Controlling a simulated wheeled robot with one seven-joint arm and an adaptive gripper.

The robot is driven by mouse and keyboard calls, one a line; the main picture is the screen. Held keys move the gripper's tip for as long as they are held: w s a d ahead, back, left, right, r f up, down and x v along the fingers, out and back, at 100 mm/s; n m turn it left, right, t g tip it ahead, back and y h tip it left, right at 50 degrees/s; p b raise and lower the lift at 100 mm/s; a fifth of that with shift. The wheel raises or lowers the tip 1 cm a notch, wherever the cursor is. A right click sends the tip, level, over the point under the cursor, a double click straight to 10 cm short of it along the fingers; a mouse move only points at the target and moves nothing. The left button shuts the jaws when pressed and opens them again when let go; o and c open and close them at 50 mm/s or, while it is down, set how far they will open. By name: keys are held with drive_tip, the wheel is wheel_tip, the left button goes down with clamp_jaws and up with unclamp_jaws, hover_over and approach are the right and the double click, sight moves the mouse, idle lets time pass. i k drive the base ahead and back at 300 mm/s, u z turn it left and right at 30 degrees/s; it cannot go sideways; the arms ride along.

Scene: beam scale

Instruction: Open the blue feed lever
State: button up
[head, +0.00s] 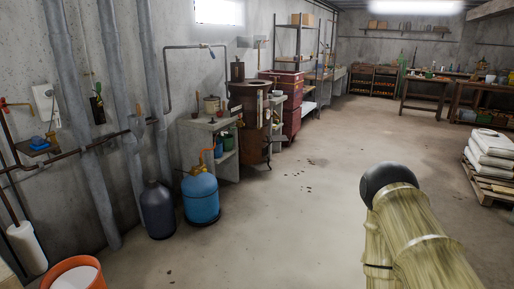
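Another small blue piece (51,136) shows on the little wall shelf at the far left, beside a rusty pipe. Both are too small to tell which is the feed lever, or how a lever is set. My gripper is not in view.
A blue gas bottle (201,196) and a dark bottle (158,210) stand by the left wall. An orange bucket (77,276) is at the lower left. White sacks (490,150) lie on a pallet at right. The middle floor (290,210) is clear.

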sight(213, 55)
drive_tip(key=u, duration=0.15)
drive_tip(key=i, duration=1.85)
drive_tip(key=u, duration=0.45)
drive_tip(key=i, duration=2.15)
drive_tip(key=u, duration=0.25)
